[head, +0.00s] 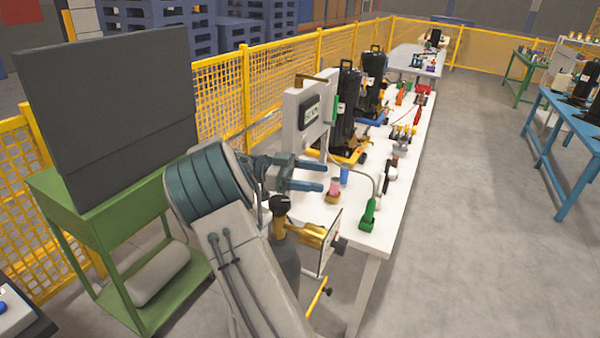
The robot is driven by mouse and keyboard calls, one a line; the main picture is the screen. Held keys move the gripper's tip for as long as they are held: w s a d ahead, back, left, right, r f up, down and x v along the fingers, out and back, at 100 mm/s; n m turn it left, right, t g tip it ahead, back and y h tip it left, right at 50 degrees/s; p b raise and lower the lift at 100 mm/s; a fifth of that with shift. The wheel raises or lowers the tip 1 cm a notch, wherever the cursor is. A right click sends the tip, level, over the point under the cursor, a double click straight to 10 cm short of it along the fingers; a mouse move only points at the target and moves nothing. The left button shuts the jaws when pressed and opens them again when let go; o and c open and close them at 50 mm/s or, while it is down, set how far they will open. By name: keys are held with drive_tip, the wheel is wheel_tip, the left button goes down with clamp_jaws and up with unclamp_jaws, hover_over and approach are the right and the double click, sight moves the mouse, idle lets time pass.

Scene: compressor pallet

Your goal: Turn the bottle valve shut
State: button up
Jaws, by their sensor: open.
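A dark grey gas bottle (284,262) stands in front of the near end of the white table, partly hidden by my arm. On its top is a black round knob (280,203), which looks like the bottle valve. Brass fittings (308,232) sit beside it to the right. My gripper (322,176) is open, with two teal fingers pointing right. It is above and to the right of the knob in the picture and looks apart from it. Nothing shows between the fingers. I cannot tell whether the valve is open or shut.
The white table (372,238) carries a white panel with a screen (312,114), a green fitting (369,214) and black upright units. A green stand with a dark board (110,110) is at left. Yellow fencing (222,88) runs behind. The grey floor (480,240) at right is clear.

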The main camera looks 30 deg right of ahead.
drive_tip(key=s+d+r+t+y+p, duration=0.1)
drive_tip(key=s+d+r, duration=0.1)
drive_tip(key=s+d, duration=0.55)
drive_tip(key=f+p+v, duration=0.1)
drive_tip(key=p+v, duration=0.1)
drive_tip(key=v, duration=0.3)
drive_tip(key=p+v, duration=0.3)
drive_tip(key=v, duration=0.3)
drive_tip(key=f+p+v, duration=0.1)
drive_tip(key=p+v, duration=0.1)
drive_tip(key=v, duration=0.4)
drive_tip(key=shift+s+a+f+p, duration=0.1)
drive_tip(key=shift+a+f+p, duration=0.2)
drive_tip(key=shift+f+p, duration=0.05)
drive_tip(key=p+v, duration=0.2)
drive_tip(key=p, duration=0.2)
drive_tip(key=shift+f, duration=0.1)
drive_tip(key=shift+w+a+f+p, duration=0.15)
drive_tip(key=shift+w+p, duration=0.05)
drive_tip(key=shift+p, duration=0.1)
